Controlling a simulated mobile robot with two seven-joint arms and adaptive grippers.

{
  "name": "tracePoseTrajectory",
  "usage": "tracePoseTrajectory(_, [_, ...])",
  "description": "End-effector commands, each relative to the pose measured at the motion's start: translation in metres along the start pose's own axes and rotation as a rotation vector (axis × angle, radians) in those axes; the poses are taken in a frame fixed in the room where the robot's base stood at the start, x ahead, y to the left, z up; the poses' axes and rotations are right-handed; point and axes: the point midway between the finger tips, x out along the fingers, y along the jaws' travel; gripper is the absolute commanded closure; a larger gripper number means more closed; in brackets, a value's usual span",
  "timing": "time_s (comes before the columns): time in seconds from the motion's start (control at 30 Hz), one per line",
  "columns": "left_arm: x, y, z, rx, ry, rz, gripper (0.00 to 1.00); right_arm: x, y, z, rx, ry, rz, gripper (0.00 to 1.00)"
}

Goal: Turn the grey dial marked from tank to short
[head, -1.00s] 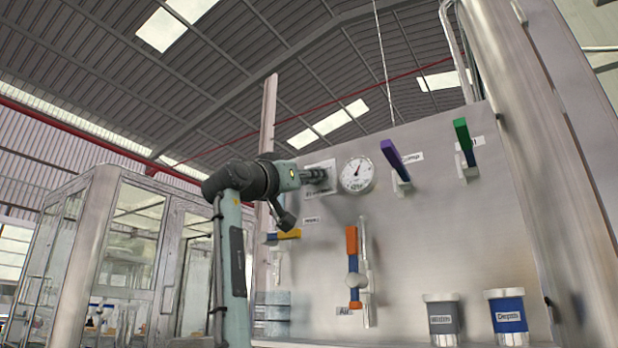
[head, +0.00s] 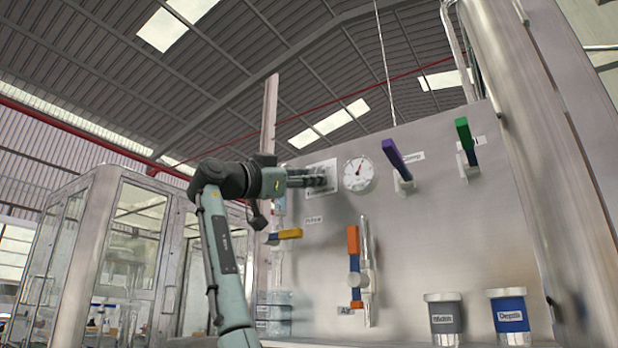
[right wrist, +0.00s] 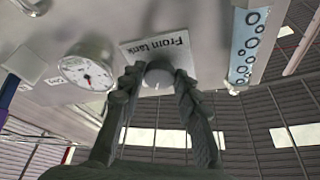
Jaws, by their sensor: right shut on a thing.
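The grey dial (right wrist: 158,78) is a round knob on a white plate marked "From tank" (right wrist: 160,48), upside down in the right wrist view. The fingers of my right gripper (right wrist: 158,82) are shut on the dial, one on each side. In the head view, my right gripper (head: 318,178) reaches in from the left, level with the panel's upper left. Its fingers hide the dial there, and part of the white plate (head: 322,165) shows above them. I cannot read where the dial points. My left gripper is not in view.
A round pressure gauge (head: 358,174) sits close right of the dial. Purple (head: 392,152), green (head: 464,134), yellow (head: 289,234) and orange (head: 353,240) valve handles stick out of the metal panel (head: 430,230).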

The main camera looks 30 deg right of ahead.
Motion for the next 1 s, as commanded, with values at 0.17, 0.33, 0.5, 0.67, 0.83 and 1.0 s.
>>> tracePoseTrajectory(0.17, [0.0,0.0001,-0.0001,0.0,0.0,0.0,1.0,0.0002,-0.0016,-0.0013,0.115,0.001,0.049,0.97])
tracePoseTrajectory(0.33, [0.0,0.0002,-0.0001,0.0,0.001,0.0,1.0,0.0002,-0.0026,-0.0007,0.197,0.0,0.083,0.97])
tracePoseTrajectory(0.5, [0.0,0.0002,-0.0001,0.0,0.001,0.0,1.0,0.0001,-0.003,-0.0009,0.249,0.0,0.103,0.97])
tracePoseTrajectory(0.67, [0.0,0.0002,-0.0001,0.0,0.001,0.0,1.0,0.0,-0.0032,-0.0005,0.27,-0.001,0.111,0.97])
tracePoseTrajectory(0.83, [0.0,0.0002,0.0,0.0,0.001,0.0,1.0,0.0,-0.0031,-0.0006,0.275,-0.001,0.114,0.97])
tracePoseTrajectory(1.0, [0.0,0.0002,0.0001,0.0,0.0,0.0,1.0,0.0001,-0.0031,-0.0005,0.275,-0.002,0.113,0.97])
